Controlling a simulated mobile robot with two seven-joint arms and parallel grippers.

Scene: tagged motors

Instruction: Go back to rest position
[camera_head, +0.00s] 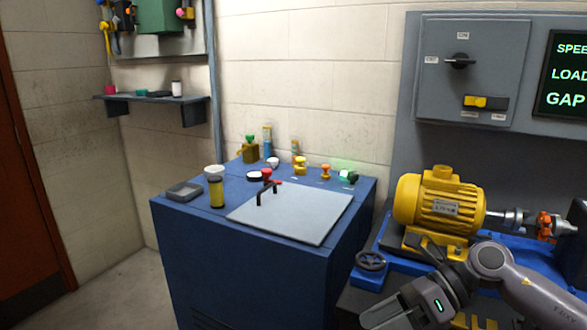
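A grey arm of mine (492,262) comes in from the lower right, bends at a round joint, and runs down to the left past the bottom edge. A small green light shows on its lower part. My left arm and gripper are not in view. A yellow motor (440,207) with a tag sits on a blue stand behind this arm. Its shaft points right toward an orange coupling (545,225).
A blue cabinet (235,262) holds a grey plate (300,214) with a black handle, a grey tray (184,192), a yellow-and-black container (216,193) and several small items. A control panel (472,75) stands behind the motor. A wall shelf (150,97) is at left. Floor shows at lower left.

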